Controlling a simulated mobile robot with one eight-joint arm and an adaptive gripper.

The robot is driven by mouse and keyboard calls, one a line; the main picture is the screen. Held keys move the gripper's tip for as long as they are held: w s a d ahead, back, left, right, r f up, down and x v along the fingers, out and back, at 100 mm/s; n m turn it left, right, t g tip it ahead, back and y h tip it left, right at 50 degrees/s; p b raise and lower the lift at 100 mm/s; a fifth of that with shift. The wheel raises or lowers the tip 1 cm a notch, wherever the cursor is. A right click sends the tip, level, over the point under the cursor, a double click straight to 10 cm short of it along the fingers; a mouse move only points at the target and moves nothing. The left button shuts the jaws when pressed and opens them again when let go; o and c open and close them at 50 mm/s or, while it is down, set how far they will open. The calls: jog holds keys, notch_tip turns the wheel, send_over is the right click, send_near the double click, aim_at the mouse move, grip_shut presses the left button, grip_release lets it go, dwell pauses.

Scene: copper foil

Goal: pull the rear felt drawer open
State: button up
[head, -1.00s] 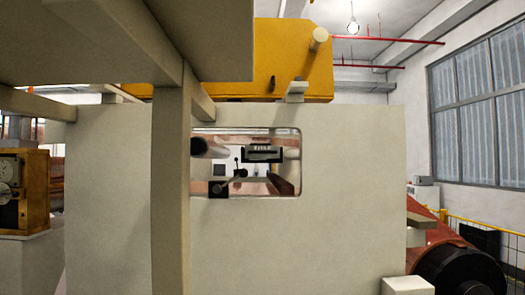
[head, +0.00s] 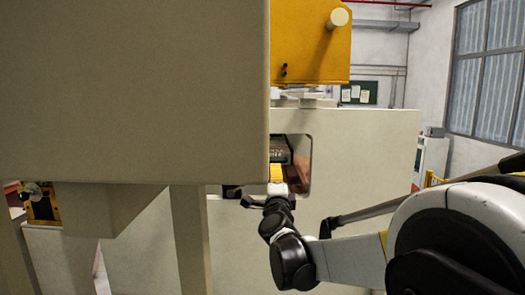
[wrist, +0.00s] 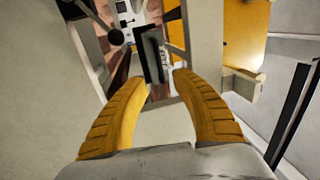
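The rear felt drawer front (head: 277,156), a dark block with a pale lettered label, shows inside the window of the pale panel in the head view. In the wrist view the drawer front (wrist: 153,58) is a dark bar with a white label strip, seen turned on its side. My gripper (head: 277,172) is at the window, just below the drawer front in the head view. In the wrist view my gripper's yellow fingers (wrist: 165,80) stand apart with nothing between them. The drawer lies just beyond the fingertips; I cannot tell whether they touch it.
The pale panel (head: 360,160) surrounds the narrow window. A large beige housing (head: 130,90) covers the left of the head view and cuts off part of the window. A yellow housing (head: 310,45) sits above. A black ball knob (wrist: 116,37) shows left of the drawer in the wrist view.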

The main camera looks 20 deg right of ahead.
aim_at(274, 162)
jog(key=p+x, duration=0.1)
jog(key=x, duration=0.9)
jog(key=shift+w+p, duration=0.2)
jog(key=shift+p, duration=0.15)
grip_shut()
